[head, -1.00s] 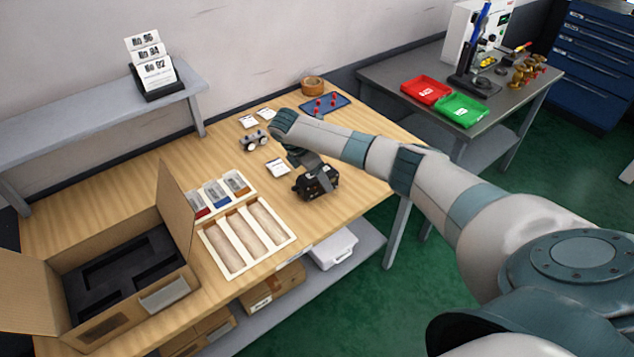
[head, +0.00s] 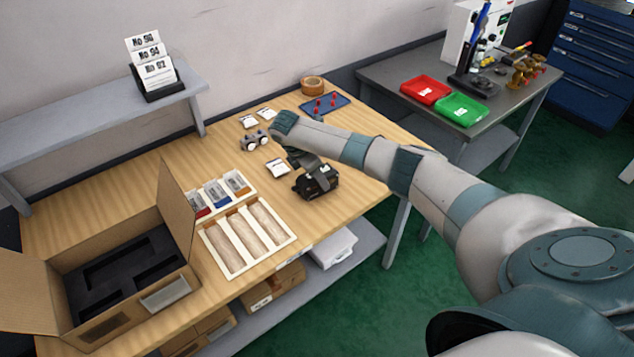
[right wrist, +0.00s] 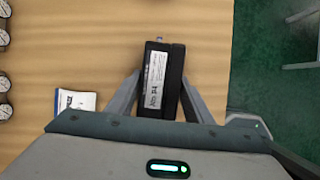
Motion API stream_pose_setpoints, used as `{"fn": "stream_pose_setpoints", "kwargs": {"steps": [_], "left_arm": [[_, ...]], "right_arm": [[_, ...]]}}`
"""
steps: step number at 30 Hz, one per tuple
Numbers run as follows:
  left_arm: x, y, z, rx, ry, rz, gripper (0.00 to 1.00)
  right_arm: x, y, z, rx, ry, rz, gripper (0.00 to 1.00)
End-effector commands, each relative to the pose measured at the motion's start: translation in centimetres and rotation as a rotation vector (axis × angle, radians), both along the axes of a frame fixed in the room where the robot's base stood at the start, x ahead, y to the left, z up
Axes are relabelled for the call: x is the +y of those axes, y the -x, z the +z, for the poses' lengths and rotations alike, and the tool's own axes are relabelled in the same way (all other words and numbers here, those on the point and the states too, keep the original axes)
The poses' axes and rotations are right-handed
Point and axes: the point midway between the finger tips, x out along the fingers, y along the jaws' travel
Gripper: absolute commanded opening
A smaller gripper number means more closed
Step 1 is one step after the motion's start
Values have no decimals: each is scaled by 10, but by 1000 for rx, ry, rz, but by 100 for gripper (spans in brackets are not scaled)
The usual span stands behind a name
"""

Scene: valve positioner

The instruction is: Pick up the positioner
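The positioner (head: 318,183) is a black box lying on the wooden workbench (head: 340,125), near its front right edge. In the right wrist view it shows as a long black box (right wrist: 158,80) with a white label along its top. My right gripper (head: 312,172) points down at the positioner from above. In the right wrist view its two fingers (right wrist: 161,75) stand on either side of the box, with their tips at or very near its sides. Whether they press on it cannot be told. My left gripper is not in view.
An open cardboard box (head: 170,292) with black foam stands at the left. A tray with long slots (head: 291,237) lies beside it. A small gauge block (head: 254,141), paper cards (head: 277,166) and a blue mat (head: 338,101) lie behind. A shelf (head: 110,110) runs along the wall.

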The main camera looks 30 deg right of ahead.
Motion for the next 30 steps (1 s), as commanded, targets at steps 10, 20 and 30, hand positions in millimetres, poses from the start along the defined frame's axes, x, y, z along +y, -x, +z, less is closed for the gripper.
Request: {"fn": "stream_pose_setpoints", "kwargs": {"steps": [10, 20, 30], "left_arm": [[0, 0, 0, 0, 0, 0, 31], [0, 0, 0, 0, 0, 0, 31], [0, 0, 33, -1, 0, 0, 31]], "right_arm": [[0, 0, 1, -1, 0, 0, 6], [0, 0, 10, -1, 0, 0, 6], [-5, 1, 39, -1, 0, -5, 6]]}}
